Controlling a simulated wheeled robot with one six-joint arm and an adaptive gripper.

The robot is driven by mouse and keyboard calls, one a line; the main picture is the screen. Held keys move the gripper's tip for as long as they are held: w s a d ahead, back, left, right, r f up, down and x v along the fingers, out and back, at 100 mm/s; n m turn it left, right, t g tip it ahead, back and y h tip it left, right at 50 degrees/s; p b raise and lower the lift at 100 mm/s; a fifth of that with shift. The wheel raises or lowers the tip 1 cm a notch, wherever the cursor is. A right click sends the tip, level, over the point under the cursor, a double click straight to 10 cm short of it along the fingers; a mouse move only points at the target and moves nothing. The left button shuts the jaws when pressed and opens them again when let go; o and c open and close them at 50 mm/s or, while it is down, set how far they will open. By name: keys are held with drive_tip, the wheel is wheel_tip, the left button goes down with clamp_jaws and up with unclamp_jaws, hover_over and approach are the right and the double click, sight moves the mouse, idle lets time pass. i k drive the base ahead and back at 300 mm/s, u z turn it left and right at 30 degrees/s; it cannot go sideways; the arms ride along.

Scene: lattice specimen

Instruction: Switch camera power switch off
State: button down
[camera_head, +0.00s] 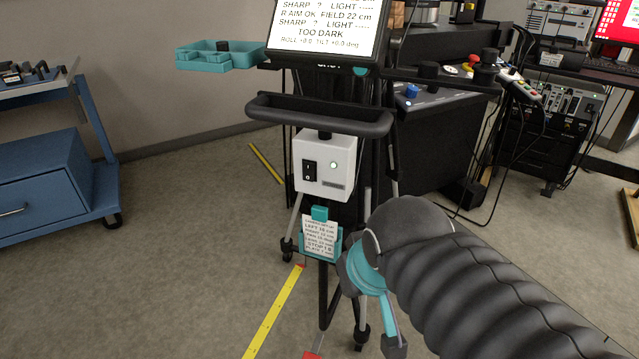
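The power switch (310,171) is a black rocker with white marks on the front of a white box (339,150). A small round pale-green light (333,165) beside the switch looks lit. The box is mounted on a black stand below a dark handle bar. My gripper (374,302), with teal and grey parts, is at the end of my black ribbed arm, below and right of the box. It looks apart from the switch. My wrist partly hides the gripper, and its opening cannot be made out.
A screen (328,28) above the box reads "TOO DARK". A teal-framed note card (320,236) hangs below the box. The stand's legs reach the floor by a yellow tape strip (273,313). A blue cart (50,185) stands left, with open floor between. A black console (432,150) stands behind right.

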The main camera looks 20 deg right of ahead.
sight(309, 169)
drive_tip(key=z, duration=0.75)
drive_tip(key=k, duration=0.65)
drive_tip(key=u, duration=0.6)
